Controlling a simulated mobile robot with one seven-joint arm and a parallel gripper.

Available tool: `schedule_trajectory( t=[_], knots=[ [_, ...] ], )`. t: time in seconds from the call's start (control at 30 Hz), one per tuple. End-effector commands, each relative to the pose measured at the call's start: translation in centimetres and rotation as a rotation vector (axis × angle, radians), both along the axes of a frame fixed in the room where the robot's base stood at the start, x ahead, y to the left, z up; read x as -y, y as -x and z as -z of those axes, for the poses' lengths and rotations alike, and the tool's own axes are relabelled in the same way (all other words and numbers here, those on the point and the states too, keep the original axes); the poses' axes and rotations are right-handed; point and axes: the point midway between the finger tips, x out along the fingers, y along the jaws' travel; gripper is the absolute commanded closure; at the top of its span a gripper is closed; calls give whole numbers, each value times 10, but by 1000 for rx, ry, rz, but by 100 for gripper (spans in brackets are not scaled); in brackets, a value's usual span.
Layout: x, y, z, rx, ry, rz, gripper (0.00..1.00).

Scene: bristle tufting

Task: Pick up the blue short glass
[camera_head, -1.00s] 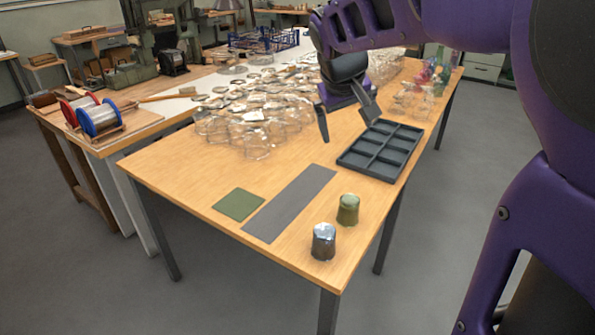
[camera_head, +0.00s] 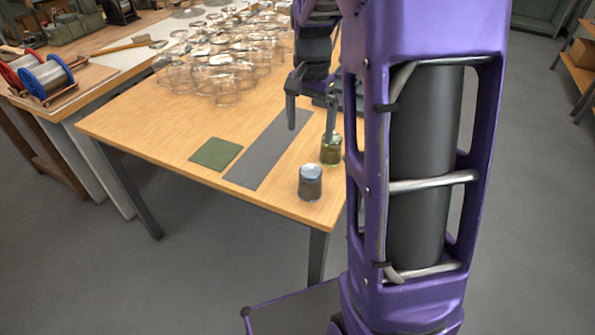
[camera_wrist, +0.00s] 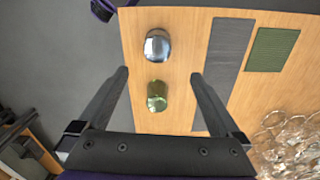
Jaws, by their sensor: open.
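The blue short glass (camera_head: 310,182) stands upright near the table's front corner, bluish-grey and shiny. In the wrist view it (camera_wrist: 157,46) lies beyond the fingertips, near the table edge. A green short glass (camera_head: 331,149) stands just behind it. In the wrist view the green glass (camera_wrist: 157,95) is between my finger lines, nearer to me than the blue one. My gripper (camera_head: 310,128) is open and empty, pointing down over the table close to the green glass. In the wrist view its two fingers (camera_wrist: 158,74) are spread wide. Neither finger clearly touches a glass.
A grey strip mat (camera_head: 268,150) and a green square mat (camera_head: 216,153) lie left of the glasses. Many clear glasses (camera_head: 215,75) crowd the table's far part. The dark compartment tray is mostly hidden behind my arm. The wooden table's (camera_head: 150,135) front left is clear.

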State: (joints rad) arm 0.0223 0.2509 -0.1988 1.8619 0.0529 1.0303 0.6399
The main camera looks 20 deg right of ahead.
Motion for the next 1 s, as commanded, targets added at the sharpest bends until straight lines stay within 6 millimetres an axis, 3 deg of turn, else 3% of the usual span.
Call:
schedule_trajectory(
  t=[0.17, 0.6, 0.87, 1.0],
  knots=[
    [1, 2, 21, -8, -6, 12, 0],
    [1, 2, 111, -7, -5, 9, 0],
    [2, 2, 129, -5, -5, 9, 0],
    [4, 5, 150, -7, -5, 10, 0]
  ],
)
